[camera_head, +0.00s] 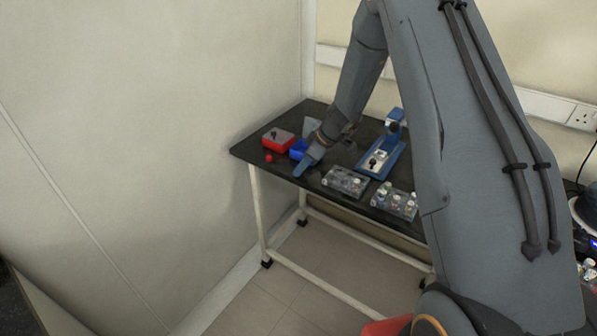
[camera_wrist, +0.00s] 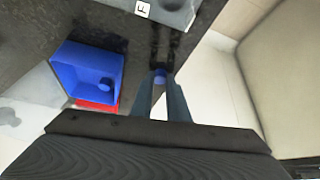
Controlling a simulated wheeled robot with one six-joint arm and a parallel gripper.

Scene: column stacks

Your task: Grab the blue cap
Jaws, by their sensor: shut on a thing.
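In the head view my gripper (camera_head: 303,170) is at the front left edge of the black table, and the cap cannot be made out there. The box (camera_head: 297,150) also shows in the head view, partly behind my gripper.
A red box (camera_head: 270,146) and a small red piece (camera_head: 268,158) are at the table's left end. A blue device (camera_head: 396,158) and two grey racks (camera_head: 345,181) (camera_head: 394,203) with several small items stand to the right. The table (camera_head: 250,147) ends just beside my gripper.

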